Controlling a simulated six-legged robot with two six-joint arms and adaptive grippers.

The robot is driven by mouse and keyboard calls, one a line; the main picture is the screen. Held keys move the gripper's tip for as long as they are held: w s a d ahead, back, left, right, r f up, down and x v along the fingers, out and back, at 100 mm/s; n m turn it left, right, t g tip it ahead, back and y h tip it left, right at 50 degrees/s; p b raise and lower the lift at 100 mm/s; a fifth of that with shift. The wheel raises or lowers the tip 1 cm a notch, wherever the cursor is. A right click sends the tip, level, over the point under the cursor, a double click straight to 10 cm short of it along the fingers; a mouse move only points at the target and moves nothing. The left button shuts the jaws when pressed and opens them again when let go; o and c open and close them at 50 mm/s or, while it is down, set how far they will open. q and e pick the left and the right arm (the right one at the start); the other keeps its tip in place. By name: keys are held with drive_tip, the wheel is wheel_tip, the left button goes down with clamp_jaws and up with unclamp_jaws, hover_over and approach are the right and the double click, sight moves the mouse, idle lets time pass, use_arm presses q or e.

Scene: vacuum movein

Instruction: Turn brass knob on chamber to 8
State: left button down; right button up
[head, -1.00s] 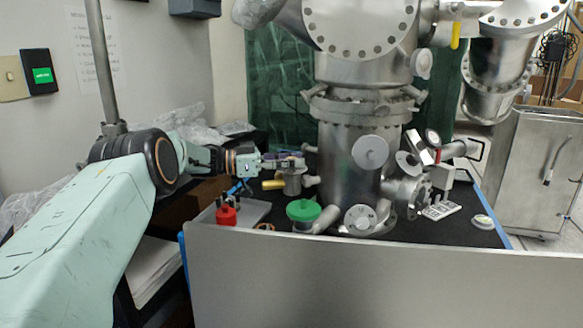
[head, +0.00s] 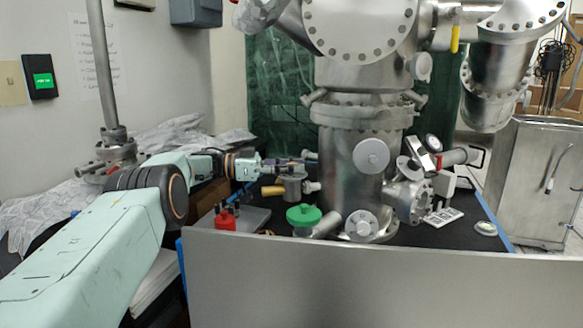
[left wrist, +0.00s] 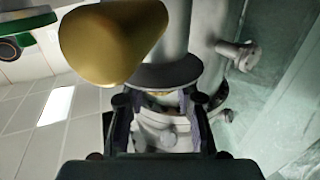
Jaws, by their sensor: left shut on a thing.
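The chamber is the tall steel vessel (head: 350,170) in the middle of the head view. My left gripper (head: 298,167) is at its left side, over a small steel fitting (head: 292,187) with a yellow handle (head: 272,191). In the left wrist view my left gripper (left wrist: 160,103) has its fingers closed in on both sides of a small part below a grey disc. A sliver of brass colour, the brass knob (left wrist: 160,93), shows between them; most of it is hidden. A large brass-coloured rounded piece (left wrist: 110,42) fills the upper left. No scale or number is readable. My right gripper is not seen.
A green-capped fitting (head: 304,215) and a red block (head: 226,220) stand in front of the small fitting. A grey panel (head: 380,280) crosses the front. A gauge (head: 433,143) and side ports are right of the chamber.

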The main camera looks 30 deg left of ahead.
use_arm(q)
drive_tip(key=shift+r, duration=0.15)
drive_tip(key=c, duration=1)
unclamp_jaws()
wheel_tip(320, 180, up, 10)
drive_tip(key=shift+f, duration=0.1)
